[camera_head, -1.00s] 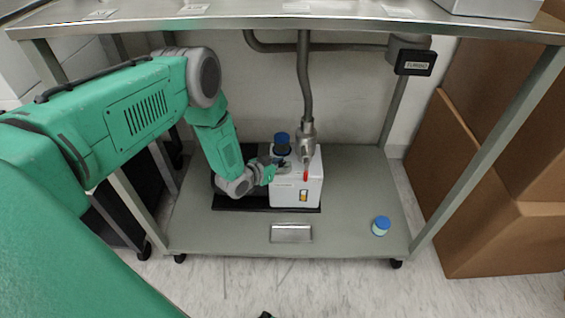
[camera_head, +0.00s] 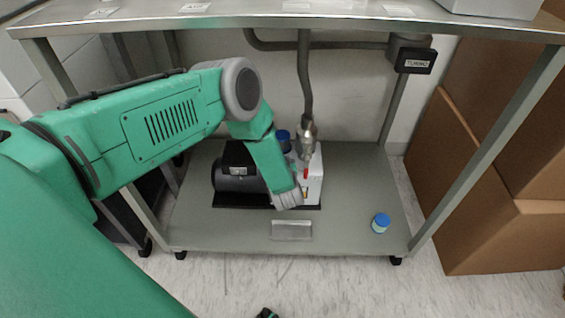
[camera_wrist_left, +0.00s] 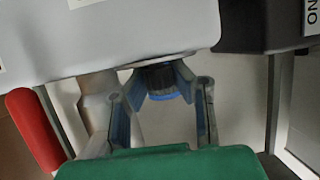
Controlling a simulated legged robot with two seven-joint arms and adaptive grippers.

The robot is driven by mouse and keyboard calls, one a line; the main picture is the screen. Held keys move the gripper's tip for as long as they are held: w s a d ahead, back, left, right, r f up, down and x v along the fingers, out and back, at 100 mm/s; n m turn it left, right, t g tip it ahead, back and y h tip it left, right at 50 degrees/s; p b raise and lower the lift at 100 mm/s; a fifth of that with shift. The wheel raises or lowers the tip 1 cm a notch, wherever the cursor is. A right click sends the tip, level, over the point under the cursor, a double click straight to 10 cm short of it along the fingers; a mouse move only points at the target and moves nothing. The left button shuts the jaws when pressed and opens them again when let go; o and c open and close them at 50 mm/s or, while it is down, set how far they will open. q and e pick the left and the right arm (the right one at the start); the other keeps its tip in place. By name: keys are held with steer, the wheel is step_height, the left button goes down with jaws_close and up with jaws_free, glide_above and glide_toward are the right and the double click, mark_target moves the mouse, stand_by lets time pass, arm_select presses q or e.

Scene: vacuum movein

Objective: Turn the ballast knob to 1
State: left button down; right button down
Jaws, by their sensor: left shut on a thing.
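The white pump box (camera_head: 312,190) stands on the lower shelf, partly behind my left arm. It also fills the top of the left wrist view (camera_wrist_left: 110,38). There my left gripper (camera_wrist_left: 160,82) has its fingers on either side of a dark round knob (camera_wrist_left: 158,77), which I take for the ballast knob, with blue at its rim. The gripper is shut on it. Its number marks cannot be read. In the head view my forearm hides the knob and fingertips. A blue cap (camera_head: 283,135) shows on the pump behind my arm.
A red lever (camera_head: 306,174) and a metal pipe (camera_head: 306,90) are close to my gripper on the pump's right. The black motor (camera_head: 236,172) lies left. A blue-capped jar (camera_head: 381,223) and a small metal plate (camera_head: 291,230) sit on the shelf. Cardboard boxes (camera_head: 485,200) stand right.

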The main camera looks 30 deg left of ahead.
arm_select(q)
steer(key=shift+n+g+y, duration=0.5)
steer(key=shift+n+y, duration=0.1)
steer(key=c, duration=1.3)
jaws_free()
steer(key=v, duration=1.2)
steer(key=shift+f, duration=0.1)
